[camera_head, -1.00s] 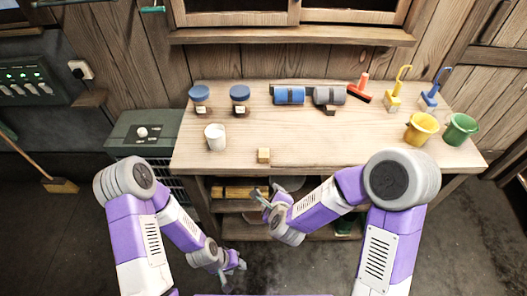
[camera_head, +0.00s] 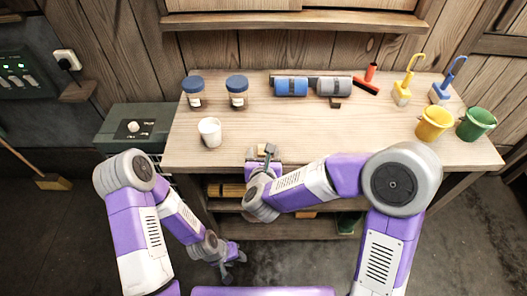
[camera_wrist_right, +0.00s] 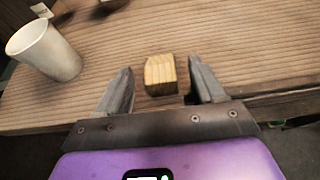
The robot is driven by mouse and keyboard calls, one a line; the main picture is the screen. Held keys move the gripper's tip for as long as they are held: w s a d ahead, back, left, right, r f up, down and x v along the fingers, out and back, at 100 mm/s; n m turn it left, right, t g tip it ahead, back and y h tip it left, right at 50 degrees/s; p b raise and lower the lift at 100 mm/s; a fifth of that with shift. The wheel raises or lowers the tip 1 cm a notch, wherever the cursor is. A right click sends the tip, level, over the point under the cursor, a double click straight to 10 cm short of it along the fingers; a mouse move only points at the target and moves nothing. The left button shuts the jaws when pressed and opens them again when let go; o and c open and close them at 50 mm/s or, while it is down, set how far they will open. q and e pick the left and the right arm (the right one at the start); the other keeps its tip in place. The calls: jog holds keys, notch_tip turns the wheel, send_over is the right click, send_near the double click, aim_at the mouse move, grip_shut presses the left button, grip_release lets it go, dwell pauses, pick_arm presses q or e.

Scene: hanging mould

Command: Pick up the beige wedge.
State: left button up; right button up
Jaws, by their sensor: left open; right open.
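The beige wedge (camera_head: 263,147) is a small light wooden block near the front edge of the workbench, partly hidden by my right gripper in the head view. In the right wrist view the wedge (camera_wrist_right: 160,74) lies just ahead of and between the open fingers of my right gripper (camera_wrist_right: 161,78), with a gap on each side. In the head view my right gripper (camera_head: 261,154) is at the bench's front edge. My left gripper (camera_head: 236,262) is open and empty, low over the floor in front of the bench.
A white cup (camera_head: 209,132) stands left of the wedge; it shows in the right wrist view (camera_wrist_right: 45,50) too. Two blue-lidded jars (camera_head: 237,93), rollers (camera_head: 291,87) and yellow and green buckets (camera_head: 434,123) stand farther off. The workbench (camera_head: 330,130) is clear right of the wedge.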

jog(key=shift+x, duration=1.05)
jog(key=c, duration=1)
jog(key=shift+r, duration=0.1)
jog(key=shift+c, duration=0.2)
